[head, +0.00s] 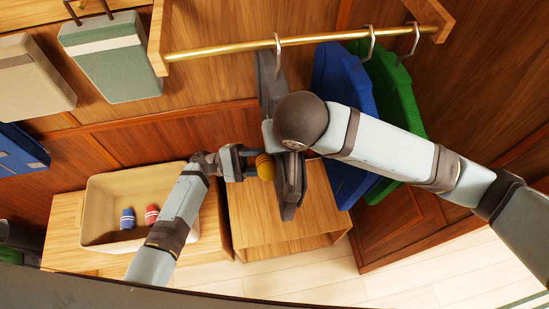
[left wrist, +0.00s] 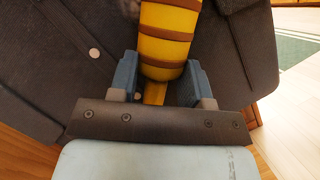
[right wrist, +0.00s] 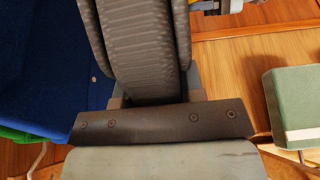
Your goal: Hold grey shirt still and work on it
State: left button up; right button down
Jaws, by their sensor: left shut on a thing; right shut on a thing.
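The grey shirt (head: 291,190) hangs from the brass rail (head: 315,40) by a hook, seen nearly edge-on. My right gripper (right wrist: 153,88) is shut on ribbed grey cloth of the shirt; in the head view my right arm hides the grip. My left gripper (head: 248,163) is shut on the lower end of a yellow tool with brown bands (head: 265,166). The tool is close in front of the shirt, which shows buttons in the left wrist view (left wrist: 90,80). I cannot tell whether the tool touches the cloth.
A blue garment (head: 340,110) and a green one (head: 392,85) hang right of the shirt. A beige bin (head: 100,195) with a blue and a red rolled item stands left. An open wooden box (head: 290,225) is below. Green and beige cases hang upper left.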

pick_arm(q)
jog(key=shift+w+a+r, duration=0.65)
jog(key=shift+w+r, duration=1.4)
jog(key=shift+w, duration=0.4)
jog(key=shift+s+d, duration=0.4)
jog(key=shift+s, duration=0.9)
jog(key=shift+s+d, duration=0.35)
jog(key=shift+s, duration=0.9)
jog(key=shift+s+d, duration=0.4)
jog(key=shift+s, duration=0.9)
jog(key=w+a, duration=0.2)
jog(key=w, duration=0.5)
jog(key=shift+w+a, duration=0.2)
jog(key=shift+w, duration=0.15)
jog(key=shift+a, duration=0.1)
jog(key=a, duration=0.2)
jog(key=shift+s+a, duration=0.35)
jog(key=shift+s, duration=0.05)
